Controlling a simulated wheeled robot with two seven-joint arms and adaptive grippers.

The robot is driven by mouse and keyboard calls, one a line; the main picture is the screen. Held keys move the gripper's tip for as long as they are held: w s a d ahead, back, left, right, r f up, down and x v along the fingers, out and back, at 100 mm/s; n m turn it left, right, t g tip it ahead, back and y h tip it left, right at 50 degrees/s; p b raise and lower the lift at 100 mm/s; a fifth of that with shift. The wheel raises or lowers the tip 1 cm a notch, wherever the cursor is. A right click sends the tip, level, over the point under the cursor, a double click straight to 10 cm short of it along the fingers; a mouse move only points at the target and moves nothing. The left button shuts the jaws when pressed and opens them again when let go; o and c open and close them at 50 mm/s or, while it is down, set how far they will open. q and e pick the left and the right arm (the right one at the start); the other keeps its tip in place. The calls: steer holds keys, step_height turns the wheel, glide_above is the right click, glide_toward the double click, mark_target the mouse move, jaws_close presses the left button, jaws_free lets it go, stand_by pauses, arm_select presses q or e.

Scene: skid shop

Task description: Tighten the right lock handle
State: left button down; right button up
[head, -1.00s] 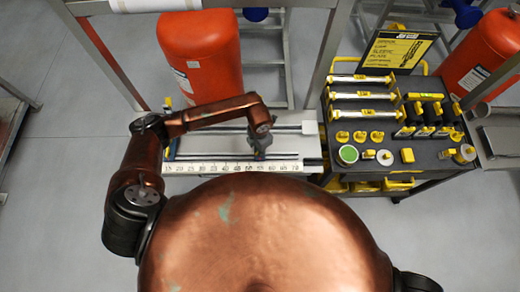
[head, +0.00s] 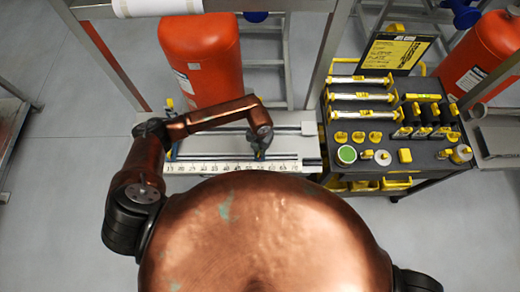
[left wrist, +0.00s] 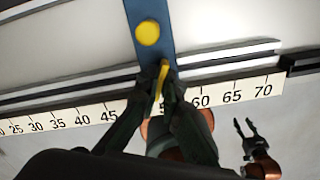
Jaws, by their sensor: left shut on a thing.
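The white ruler bench (head: 230,167) with two dark rails stands in front of me. In the left wrist view a blue crossbar (left wrist: 139,12) with a round yellow knob (left wrist: 148,32) lies across the rails. My left gripper (left wrist: 163,82) is shut on a yellow lock handle (left wrist: 158,79) at the crossbar's near end, between the 45 and 60 marks. In the head view my left gripper (head: 260,150) hides most of that handle. Another yellow-and-blue lock (head: 170,103) shows at the bench's left end. My right gripper (left wrist: 247,128) shows in the left wrist view, fingers apart and empty.
A black tool cart (head: 390,145) with yellow-handled parts stands just right of the bench. A large orange tank (head: 200,60) is behind the bench, and metal frame posts (head: 335,50) rise between. Grey floor (head: 60,150) lies open at left.

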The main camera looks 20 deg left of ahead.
arm_select(q)
steer(key=shift+n, duration=0.5)
steer(key=shift+r+n+p, duration=0.1)
steer(key=shift+n+p, duration=0.5)
steer(key=shift+n, duration=1.1)
steer(key=shift+p, duration=0.3)
